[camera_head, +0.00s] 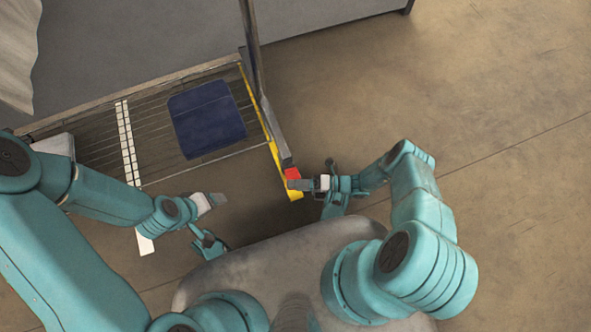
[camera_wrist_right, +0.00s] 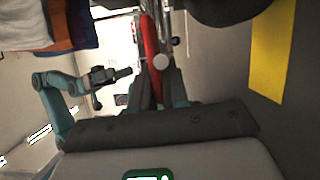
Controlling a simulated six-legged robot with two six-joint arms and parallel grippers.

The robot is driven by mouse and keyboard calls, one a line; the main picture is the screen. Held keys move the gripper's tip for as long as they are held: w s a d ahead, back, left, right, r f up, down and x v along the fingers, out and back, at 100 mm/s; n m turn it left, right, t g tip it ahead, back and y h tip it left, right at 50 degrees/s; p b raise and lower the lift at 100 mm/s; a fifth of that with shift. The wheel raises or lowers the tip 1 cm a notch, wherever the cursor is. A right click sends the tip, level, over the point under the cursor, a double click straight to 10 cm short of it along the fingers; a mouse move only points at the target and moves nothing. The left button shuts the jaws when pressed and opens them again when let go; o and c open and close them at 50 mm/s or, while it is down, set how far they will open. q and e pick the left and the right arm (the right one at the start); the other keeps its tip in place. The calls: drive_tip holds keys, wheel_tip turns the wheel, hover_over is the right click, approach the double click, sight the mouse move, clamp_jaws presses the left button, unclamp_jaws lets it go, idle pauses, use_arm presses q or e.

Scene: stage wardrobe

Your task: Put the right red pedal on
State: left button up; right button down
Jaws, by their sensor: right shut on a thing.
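The red pedal (camera_head: 292,174) shows as a small red block at the near end of the rack's yellow-edged side in the head view. My right gripper (camera_head: 300,185) is shut on it. In the right wrist view the red pedal (camera_wrist_right: 150,38) is a narrow upright strip between the fingers, with a pale round knob in front of it. Whether the pedal is seated on anything is hidden. My left gripper (camera_head: 214,200) hangs empty left of the rack's near end, its jaw gap unclear; it also shows in the right wrist view (camera_wrist_right: 112,74).
A slatted rack (camera_head: 152,112) with a dark blue folded cloth (camera_head: 207,118) and a white strip (camera_head: 128,145) lies at upper left. A grey post (camera_head: 254,60) rises at its right side. A yellow panel (camera_wrist_right: 268,50) shows right in the wrist view. Floor at right is clear.

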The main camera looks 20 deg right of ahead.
drive_tip(key=shift+d+f+n+y, duration=0.1)
drive_tip(key=shift+f+n+y, duration=0.05)
drive_tip(key=shift+n, duration=0.4)
drive_tip(key=shift+f+n+y, duration=0.1)
drive_tip(key=shift+n+y, duration=0.05)
drive_tip(key=shift+n, duration=0.4)
drive_tip(key=c, duration=1.2)
unclamp_jaws()
